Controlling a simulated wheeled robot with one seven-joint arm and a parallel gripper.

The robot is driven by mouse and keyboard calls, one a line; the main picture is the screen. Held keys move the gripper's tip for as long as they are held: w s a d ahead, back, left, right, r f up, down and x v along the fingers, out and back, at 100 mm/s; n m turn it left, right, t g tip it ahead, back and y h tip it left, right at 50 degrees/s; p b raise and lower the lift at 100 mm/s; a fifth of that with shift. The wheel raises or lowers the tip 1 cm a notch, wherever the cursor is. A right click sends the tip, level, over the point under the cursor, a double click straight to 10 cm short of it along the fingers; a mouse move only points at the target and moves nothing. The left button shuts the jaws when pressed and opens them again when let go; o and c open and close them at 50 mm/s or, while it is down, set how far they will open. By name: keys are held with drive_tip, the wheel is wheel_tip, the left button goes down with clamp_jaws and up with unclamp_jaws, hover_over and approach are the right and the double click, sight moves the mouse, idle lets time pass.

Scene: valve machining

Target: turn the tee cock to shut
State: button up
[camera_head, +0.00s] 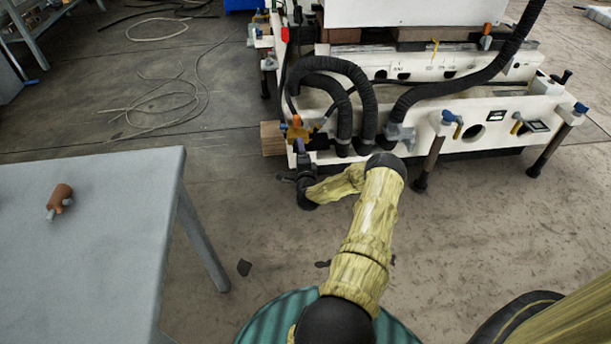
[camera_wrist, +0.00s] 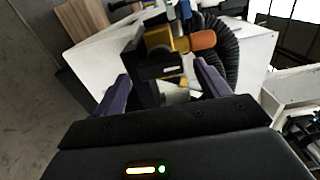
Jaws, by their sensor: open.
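What looks like the tee cock (camera_wrist: 180,44) is a yellow body with an orange, rounded end and a dark block-like part, by the white machine's corner. It also shows in the head view as a small yellow and orange fitting (camera_head: 297,131) at the machine's near left corner. My gripper (camera_wrist: 163,86) is open, with its two purple fingers spread. In the wrist view the dark part stands between and beyond the fingers; I cannot tell whether they touch it. In the head view my gripper (camera_head: 299,150) is just in front of the fitting, partly hiding it.
The white machine (camera_head: 470,117) carries thick black hoses (camera_head: 365,100) close to the fitting's right. A wooden block (camera_head: 272,138) sits at its left corner. A grey table (camera_head: 90,235) with a brown fitting (camera_head: 60,197) stands left. Floor between table and machine is mostly clear.

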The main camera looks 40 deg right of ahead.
drive_tip(key=p+v, duration=0.5)
drive_tip(key=v, duration=1)
drive_tip(key=w+a+r+n+g+y+p, duration=0.1)
drive_tip(key=w+a+r+n+g+y, duration=0.2)
drive_tip(key=a+r+n+y, duration=0.4)
drive_tip(key=w+a+r+n+g+y+p, duration=0.1)
drive_tip(key=w+a+r+n+g+y, duration=0.3)
drive_tip(key=a+n, duration=0.5)
drive_tip(key=s+a+r+n+g+h+p, duration=0.1)
drive_tip(key=s+a+r+n+g, duration=0.25)
drive_tip(key=s+a+r, duration=0.55)
drive_tip(key=s+a+r+n+g+h, duration=0.15)
drive_tip(key=s+a+r+n, duration=0.35)
drive_tip(key=s+r, duration=0.7)
wheel_tip(320, 180, up, 38)
drive_tip(key=p, duration=3.8)
drive_tip(key=shift+a+g+y, duration=0.15)
drive_tip(key=shift+g+y, duration=0.2)
drive_tip(key=shift+g, duration=0.05)
